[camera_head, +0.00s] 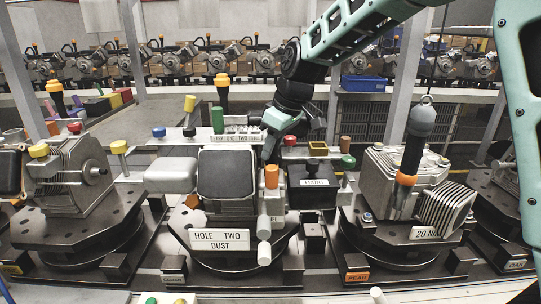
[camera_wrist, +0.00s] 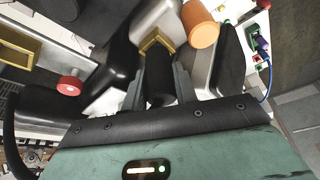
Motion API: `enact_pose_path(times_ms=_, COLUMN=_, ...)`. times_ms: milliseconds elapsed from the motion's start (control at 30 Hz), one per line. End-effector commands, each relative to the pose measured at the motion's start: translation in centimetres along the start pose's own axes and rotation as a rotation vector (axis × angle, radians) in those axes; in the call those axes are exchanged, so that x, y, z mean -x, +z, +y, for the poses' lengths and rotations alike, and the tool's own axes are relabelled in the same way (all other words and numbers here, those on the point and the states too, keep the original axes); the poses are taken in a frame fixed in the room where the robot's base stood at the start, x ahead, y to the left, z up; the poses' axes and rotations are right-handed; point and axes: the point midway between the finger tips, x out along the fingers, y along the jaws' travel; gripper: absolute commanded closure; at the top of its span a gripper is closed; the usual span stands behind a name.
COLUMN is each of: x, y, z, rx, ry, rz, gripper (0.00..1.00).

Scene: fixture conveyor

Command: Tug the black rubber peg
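My gripper (camera_wrist: 160,88) points down at the middle fixture. In the wrist view its two grey fingers lie on either side of the black rubber peg (camera_wrist: 160,78), with no gap visible between fingers and peg. The peg's lower part is hidden. In the head view my gripper (camera_head: 269,150) is behind the orange-topped peg (camera_head: 272,177), and the black peg cannot be made out there.
A black labelled block (camera_head: 312,194) and a grey casting (camera_head: 226,177) crowd the fixture. A motor unit (camera_head: 400,180) stands right.

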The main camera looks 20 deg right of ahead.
Motion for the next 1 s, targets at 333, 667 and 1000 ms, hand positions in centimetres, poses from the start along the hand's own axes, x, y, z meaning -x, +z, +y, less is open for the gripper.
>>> enact_pose_path(times_ms=333, x=0.02, y=0.0, z=0.0, rx=0.0, ry=0.0, rz=0.0, gripper=1.0)
enact_pose_path(times_ms=667, x=0.16, y=-0.05, z=0.01, rx=0.0, ry=0.0, rz=0.0, gripper=1.0)
enact_pose_path(times_ms=1000, x=0.47, y=-0.2, z=0.02, rx=0.0, ry=0.001, rz=0.002, gripper=1.0)
